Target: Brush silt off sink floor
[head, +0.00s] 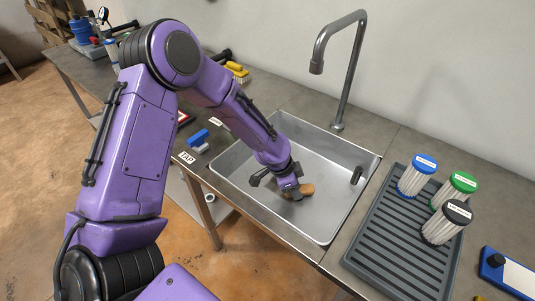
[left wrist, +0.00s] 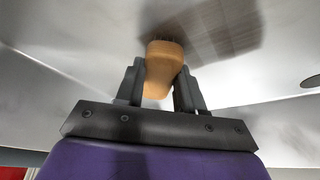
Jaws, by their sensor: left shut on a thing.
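The steel sink (head: 325,156) is set into the counter below a tall curved faucet (head: 341,60). My left arm reaches into it, and my left gripper (head: 290,188) is low near the sink floor. In the left wrist view the gripper (left wrist: 160,88) is shut on the tan handle of a brush (left wrist: 164,62), with dark bristles at its far end against or very close to the metal. The brush also shows beside the gripper in the head view (head: 307,189). My right gripper is not in view.
Right of the sink, a dark ribbed drain tray (head: 385,247) holds white filter cartridges with blue (head: 424,163), green (head: 463,182) and black (head: 458,212) caps. A dark piece (head: 357,175) is at the sink's right wall. A blue valve (head: 198,138) lies left of the sink.

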